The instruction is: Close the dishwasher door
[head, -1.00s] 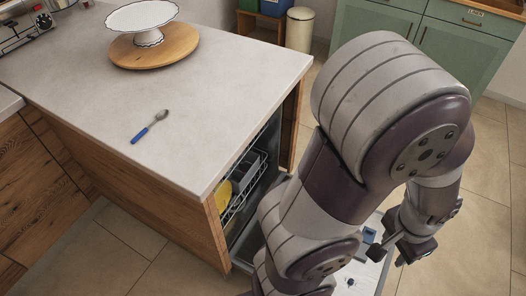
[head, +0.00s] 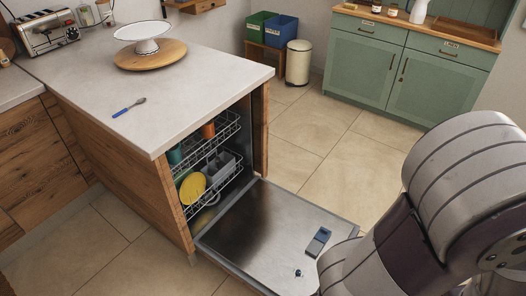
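The dishwasher (head: 216,165) is built into the end of the wooden counter, below the worktop. Its door (head: 262,222) is folded down, lying about level just above the floor, with the steel inner face up. Its lower right part is hidden behind my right arm. The upper rack (head: 226,130) and lower rack (head: 222,182) sit inside the cavity. A yellow plate (head: 192,188) stands in the lower rack. My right arm reaches in from the right, but its gripper is out of the picture or hidden. My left gripper is not in view.
The worktop (head: 190,97) holds a cake stand (head: 143,46), a blue-handled spoon (head: 128,107) and a toaster (head: 45,32). A white bin (head: 298,62) and green cabinets (head: 395,72) stand at the back. The tiled floor beyond the door is clear.

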